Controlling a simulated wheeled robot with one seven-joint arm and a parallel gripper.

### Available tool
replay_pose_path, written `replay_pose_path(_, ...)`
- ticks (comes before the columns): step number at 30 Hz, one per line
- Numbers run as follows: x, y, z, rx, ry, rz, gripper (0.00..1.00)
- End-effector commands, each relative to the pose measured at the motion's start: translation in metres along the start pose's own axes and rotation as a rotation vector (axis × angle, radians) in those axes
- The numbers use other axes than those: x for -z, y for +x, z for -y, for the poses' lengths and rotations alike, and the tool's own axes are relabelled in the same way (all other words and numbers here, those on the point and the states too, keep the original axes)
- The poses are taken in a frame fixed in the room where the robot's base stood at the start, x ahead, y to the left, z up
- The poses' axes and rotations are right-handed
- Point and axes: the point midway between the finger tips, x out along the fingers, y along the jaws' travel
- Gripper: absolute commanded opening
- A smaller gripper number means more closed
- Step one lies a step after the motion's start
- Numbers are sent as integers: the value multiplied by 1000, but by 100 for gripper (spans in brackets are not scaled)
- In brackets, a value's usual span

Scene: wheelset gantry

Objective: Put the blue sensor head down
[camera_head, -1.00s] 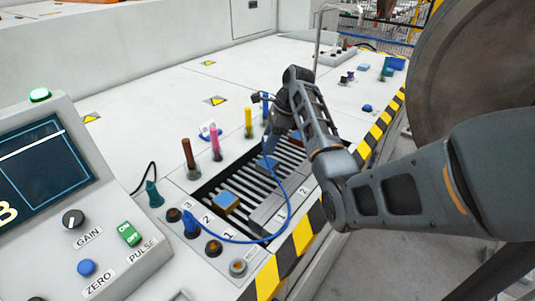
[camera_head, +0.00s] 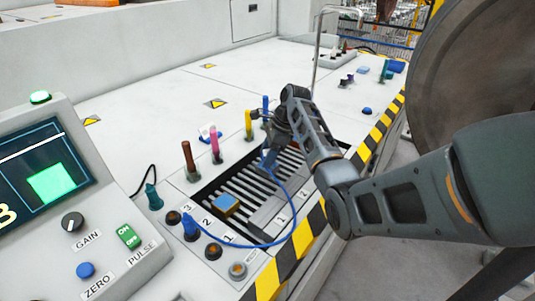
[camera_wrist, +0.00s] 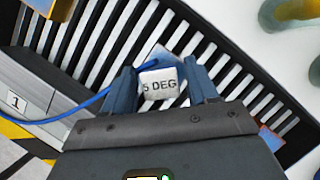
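The blue sensor head (camera_head: 268,160) is low over the slotted black grate in the head view, with a blue cable running from it to the socket panel. In the wrist view its white top marked "5 DEG" (camera_wrist: 158,84) sits between both fingers of my gripper (camera_wrist: 160,88), with the fingers close against its sides. Some blue (camera_wrist: 170,56) shows just beyond the white top. I cannot tell whether its underside touches the surface below.
A blue block with a yellow side (camera_head: 226,204) lies on the grate (camera_head: 243,188) nearer the panel. Upright brown (camera_head: 188,156), pink (camera_head: 215,140) and yellow (camera_head: 249,122) sticks stand behind the grate. A striped edge (camera_head: 302,234) runs along the front. A large wheel (camera_head: 470,75) stands at right.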

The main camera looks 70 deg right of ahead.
Motion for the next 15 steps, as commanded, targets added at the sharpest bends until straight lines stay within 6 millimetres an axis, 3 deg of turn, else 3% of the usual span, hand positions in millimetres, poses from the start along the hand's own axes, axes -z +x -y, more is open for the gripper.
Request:
replay_pose_path(3,0,0,0,0,0,0,68)
replay_pose_path(11,0,-2,0,1,0,0,68)
replay_pose_path(15,-2,-16,1,3,0,1,68)
